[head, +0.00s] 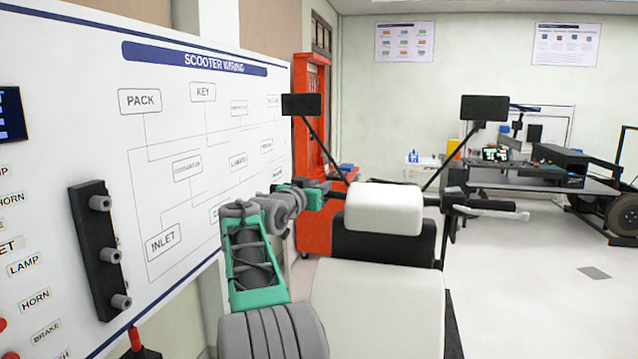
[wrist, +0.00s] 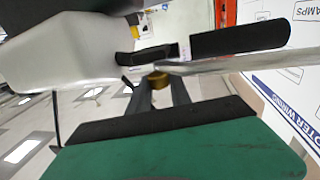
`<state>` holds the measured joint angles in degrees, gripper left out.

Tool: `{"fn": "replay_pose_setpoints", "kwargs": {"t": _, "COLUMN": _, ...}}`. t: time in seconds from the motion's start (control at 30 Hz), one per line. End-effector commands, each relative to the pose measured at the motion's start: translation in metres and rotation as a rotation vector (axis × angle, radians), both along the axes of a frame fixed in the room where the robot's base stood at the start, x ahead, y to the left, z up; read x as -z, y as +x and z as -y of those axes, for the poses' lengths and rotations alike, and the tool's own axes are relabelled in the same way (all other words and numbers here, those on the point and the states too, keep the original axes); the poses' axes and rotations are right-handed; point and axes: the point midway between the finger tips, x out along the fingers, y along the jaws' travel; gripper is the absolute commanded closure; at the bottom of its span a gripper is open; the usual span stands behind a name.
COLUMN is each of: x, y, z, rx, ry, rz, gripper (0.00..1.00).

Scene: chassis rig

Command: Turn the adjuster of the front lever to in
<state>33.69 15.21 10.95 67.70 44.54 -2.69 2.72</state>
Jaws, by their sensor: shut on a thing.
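A brass-coloured adjuster (wrist: 158,78) shows in the wrist view at the underside of a silver lever (wrist: 225,64). The lever runs beside a black handlebar grip (wrist: 243,39). My gripper (wrist: 158,88) has its two dark fingers on either side of the adjuster and is shut on it. The fingertips partly hide the adjuster, and I see no marking for its setting. In the head view my green arm reaches the left end of the scooter's handlebar; the adjuster is too small to make out there.
The scooter's white front panel (head: 384,208) and pale body (head: 375,310) stand right of my arm. A mirror (head: 301,104) rises above the handlebar. A white wiring board (head: 150,200) stands close on the left. A second lever (head: 490,212) is at the right. Open floor lies right.

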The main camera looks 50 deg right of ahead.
Motion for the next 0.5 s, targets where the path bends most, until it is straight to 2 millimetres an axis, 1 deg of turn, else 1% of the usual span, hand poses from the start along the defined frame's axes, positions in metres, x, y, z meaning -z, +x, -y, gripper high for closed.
{"fn": "replay_pose_setpoints", "kwargs": {"t": 0.03, "x": -0.0059, "y": 0.0028, "z": -0.0004, "rx": 0.025, "ry": -0.002, "rz": -0.001, "gripper": 1.0}}
{"fn": "replay_pose_setpoints", "kwargs": {"t": 0.3, "x": -0.0048, "y": 0.0004, "z": 0.0008, "rx": 0.146, "ry": -0.004, "rz": 0.002, "gripper": 1.0}}
{"fn": "replay_pose_setpoints", "kwargs": {"t": 0.5, "x": -0.0035, "y": -0.0011, "z": 0.0017, "rx": 0.179, "ry": -0.004, "rz": 0.003, "gripper": 1.0}}
